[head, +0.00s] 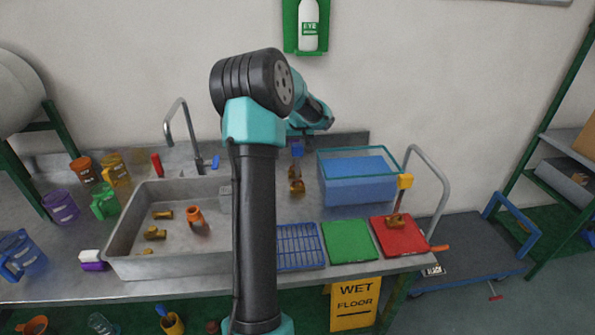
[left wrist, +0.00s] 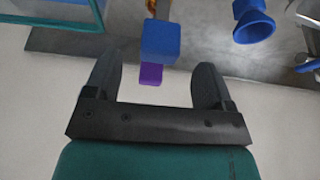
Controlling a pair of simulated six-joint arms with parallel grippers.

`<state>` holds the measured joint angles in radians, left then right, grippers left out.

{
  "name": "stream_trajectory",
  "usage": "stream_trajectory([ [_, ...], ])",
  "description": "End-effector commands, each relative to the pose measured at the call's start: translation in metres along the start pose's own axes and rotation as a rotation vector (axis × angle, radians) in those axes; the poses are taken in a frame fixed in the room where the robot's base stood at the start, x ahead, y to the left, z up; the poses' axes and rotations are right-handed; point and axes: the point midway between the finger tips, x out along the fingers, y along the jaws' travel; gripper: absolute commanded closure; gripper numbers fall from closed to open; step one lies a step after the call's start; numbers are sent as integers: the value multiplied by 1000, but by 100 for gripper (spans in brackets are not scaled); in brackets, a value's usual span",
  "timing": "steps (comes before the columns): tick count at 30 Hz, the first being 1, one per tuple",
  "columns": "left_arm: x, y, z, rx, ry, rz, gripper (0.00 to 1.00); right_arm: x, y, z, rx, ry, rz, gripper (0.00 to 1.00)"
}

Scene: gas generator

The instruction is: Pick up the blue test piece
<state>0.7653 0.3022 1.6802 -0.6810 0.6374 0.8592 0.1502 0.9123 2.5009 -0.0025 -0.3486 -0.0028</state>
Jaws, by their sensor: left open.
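The blue test piece (head: 297,149) is a small block at the back of the steel counter, left of the blue water tank. In the left wrist view the blue test piece (left wrist: 160,42) shows just beyond the fingertips, near the middle between them. A purple part (left wrist: 151,75) shows against its near side; I cannot tell whether they are joined. My left gripper (left wrist: 158,74) is open, with nothing between its fingers. My right gripper is not in view.
The glass-walled tank (head: 358,178) stands right of the piece. Brass fittings (head: 297,187) lie in front of it. A blue funnel-shaped piece (left wrist: 254,22) is nearby. The sink (head: 125,235) with its tap (head: 190,135) is to the left. The wall is close behind.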

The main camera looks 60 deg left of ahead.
Motion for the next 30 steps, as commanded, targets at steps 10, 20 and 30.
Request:
stream_trajectory([
  [10,28,0,1,1,-3,-1,23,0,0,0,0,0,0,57],
  [20,52,0,1,0,0,0,23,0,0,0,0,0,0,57],
  [30,52,0,1,0,0,0,23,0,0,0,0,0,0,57],
])
